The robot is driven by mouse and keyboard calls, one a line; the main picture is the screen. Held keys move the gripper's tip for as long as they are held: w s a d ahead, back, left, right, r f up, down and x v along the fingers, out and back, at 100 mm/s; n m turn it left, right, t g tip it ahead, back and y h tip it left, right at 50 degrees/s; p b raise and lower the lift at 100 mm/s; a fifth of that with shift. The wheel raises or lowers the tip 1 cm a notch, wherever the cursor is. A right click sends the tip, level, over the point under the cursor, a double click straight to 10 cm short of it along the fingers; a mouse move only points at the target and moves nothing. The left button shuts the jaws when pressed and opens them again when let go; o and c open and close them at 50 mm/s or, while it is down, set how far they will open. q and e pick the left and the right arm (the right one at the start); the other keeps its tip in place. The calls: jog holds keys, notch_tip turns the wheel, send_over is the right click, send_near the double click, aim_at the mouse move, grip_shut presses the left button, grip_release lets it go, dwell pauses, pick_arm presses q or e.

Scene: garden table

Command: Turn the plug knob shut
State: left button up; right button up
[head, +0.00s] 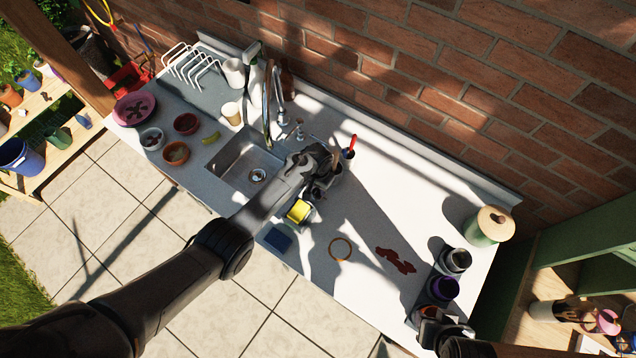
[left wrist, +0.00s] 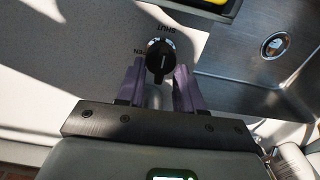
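The plug knob (left wrist: 161,57) is a round black knob on a pale dial on the counter, in the left wrist view. The word SHUT and part of the word OPEN are printed upside down beside it. A short pale mark shows on its face. My left gripper (left wrist: 160,80) has its two purple fingers apart, one on each side of the knob; I cannot tell if they touch it. In the head view my left gripper (head: 318,172) hides the knob, beside the sink (head: 232,160). Something dark, perhaps my right gripper (head: 437,325), is at the lower right.
The sink drain (head: 257,175) is uncovered in view. A yellow sponge (head: 298,210) and a holder with a red-handled tool (head: 349,150) are close to my left gripper. An orange ring (head: 340,249) lies on the counter. Dark cups (head: 456,260) and a lidded green canister (head: 488,226) stand right.

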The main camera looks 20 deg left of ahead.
pick_arm(q)
jog(key=shift+r, duration=0.7)
notch_tip(320, 180, up, 9)
jog(key=p, duration=0.1)
jog(key=shift+r+p, duration=0.2)
jog(key=shift+p, duration=0.1)
